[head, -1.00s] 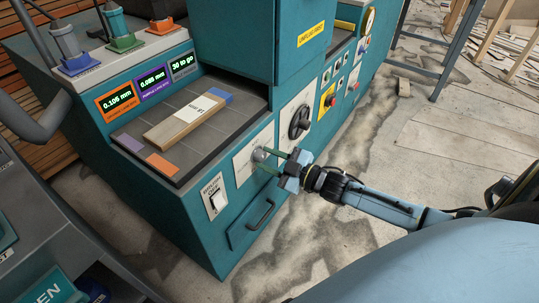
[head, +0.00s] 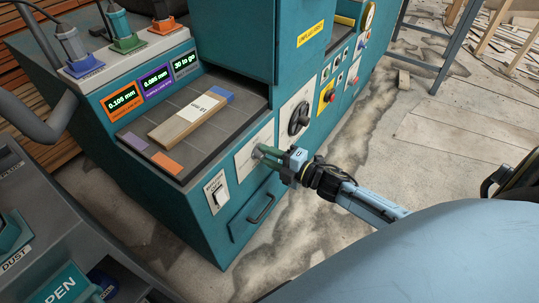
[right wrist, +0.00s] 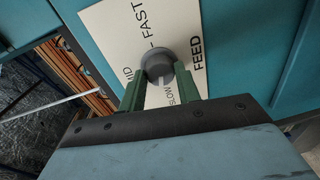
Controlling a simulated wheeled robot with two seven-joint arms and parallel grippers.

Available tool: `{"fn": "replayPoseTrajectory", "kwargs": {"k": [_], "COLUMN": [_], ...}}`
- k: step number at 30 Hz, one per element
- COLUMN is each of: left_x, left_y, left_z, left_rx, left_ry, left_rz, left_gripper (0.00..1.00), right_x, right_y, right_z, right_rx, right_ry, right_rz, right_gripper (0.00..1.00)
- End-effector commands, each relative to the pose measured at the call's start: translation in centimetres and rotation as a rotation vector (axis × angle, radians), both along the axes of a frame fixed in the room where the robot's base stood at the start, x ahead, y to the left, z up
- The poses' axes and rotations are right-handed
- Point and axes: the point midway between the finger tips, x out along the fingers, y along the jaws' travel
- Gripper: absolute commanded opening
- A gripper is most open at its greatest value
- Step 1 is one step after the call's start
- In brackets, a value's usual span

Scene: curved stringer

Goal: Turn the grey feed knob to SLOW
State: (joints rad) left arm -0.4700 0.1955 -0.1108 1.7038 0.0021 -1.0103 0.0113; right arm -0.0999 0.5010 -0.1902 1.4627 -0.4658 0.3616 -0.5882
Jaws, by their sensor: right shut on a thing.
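The grey feed knob (right wrist: 158,62) sticks out from a white plate (right wrist: 118,40) on the teal machine. The plate reads FEED, FAST and SLOW; another word is partly cut off. A pale mark on the knob's near side points down the wrist picture, close beside SLOW; I cannot tell whether it lines up exactly. My right gripper (right wrist: 161,74) is shut on the knob, one green finger on each side. In the head view the right gripper (head: 262,154) reaches the plate from the right and mostly hides the knob. My left gripper is not in view.
A switch (head: 217,190) and a drawer handle (head: 261,208) are to the left and below. A wooden piece (head: 190,118) lies on the machine bed. Open floor (head: 385,150) is at right.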

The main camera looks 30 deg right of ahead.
Motion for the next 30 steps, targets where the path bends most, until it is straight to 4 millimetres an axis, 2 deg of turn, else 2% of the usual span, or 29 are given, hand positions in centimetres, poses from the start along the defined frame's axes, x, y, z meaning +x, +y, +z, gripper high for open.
{"fn": "replayPoseTrajectory", "kwargs": {"k": [12,30], "left_x": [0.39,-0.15], "left_y": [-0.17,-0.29], "left_z": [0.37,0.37], "left_rx": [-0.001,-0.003], "left_ry": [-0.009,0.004], "left_rz": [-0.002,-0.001], "left_gripper": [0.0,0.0], "right_x": [-0.07,-0.06], "right_y": [0.11,0.1], "right_z": [-0.09,-0.06], "right_rx": [-0.22,-0.271], "right_ry": [-0.089,-0.11], "right_rz": [0.001,0.001], "right_gripper": [0.1,0.1]}}
